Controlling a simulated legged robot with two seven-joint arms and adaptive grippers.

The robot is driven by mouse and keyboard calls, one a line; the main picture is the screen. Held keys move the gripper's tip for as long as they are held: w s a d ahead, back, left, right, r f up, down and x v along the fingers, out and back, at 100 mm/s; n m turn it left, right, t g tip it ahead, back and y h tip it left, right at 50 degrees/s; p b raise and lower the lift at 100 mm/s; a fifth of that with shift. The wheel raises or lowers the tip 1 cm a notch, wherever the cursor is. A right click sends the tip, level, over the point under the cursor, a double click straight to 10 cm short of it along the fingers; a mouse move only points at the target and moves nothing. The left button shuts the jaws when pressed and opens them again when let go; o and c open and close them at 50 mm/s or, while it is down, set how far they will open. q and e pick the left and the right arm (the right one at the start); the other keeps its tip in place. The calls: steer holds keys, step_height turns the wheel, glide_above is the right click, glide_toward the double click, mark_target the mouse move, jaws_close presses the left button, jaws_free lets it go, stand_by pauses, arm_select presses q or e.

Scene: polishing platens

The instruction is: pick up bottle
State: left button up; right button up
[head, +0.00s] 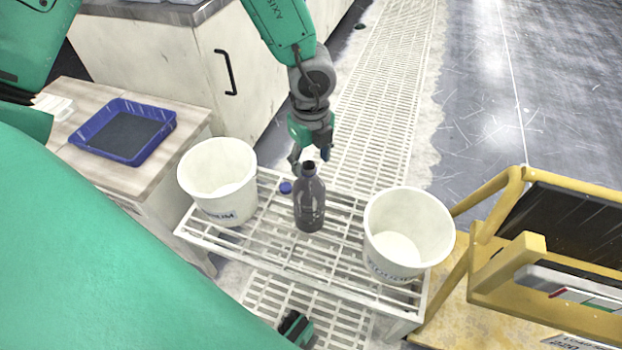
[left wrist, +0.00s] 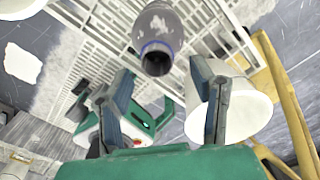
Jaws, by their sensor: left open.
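The dark, see-through bottle (head: 309,205) stands upright and uncapped on a white slatted rack (head: 262,262), between two white buckets. My left gripper (head: 311,160) is open, just behind and above the bottle's neck. In the left wrist view, the bottle (left wrist: 158,38) shows with its round mouth toward the camera, beyond the fingertips. The open fingers (left wrist: 165,80) stand apart on either side of the space below it, with nothing between them. My right gripper cannot be made out.
A left bucket (head: 217,180) and a right bucket (head: 407,235) flank the bottle. A small blue cap (head: 286,187) lies near it. A blue tray (head: 124,131) sits on the left counter. A yellow-framed cart (head: 500,215) stands at right.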

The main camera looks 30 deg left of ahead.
mark_target(309, 166)
arm_select(q)
steer(key=f, duration=0.2)
steer(key=a+f+b, duration=0.1)
steer(key=f, duration=0.1)
steer(key=shift+d+r, duration=0.15)
steer(key=shift+d, duration=0.05)
steer(key=shift+d+r, duration=0.1)
steer(key=shift+d, duration=0.05)
steer(key=c, duration=0.5)
steer(key=shift+d, duration=0.1)
jaws_close()
steer(key=shift+a, duration=0.2)
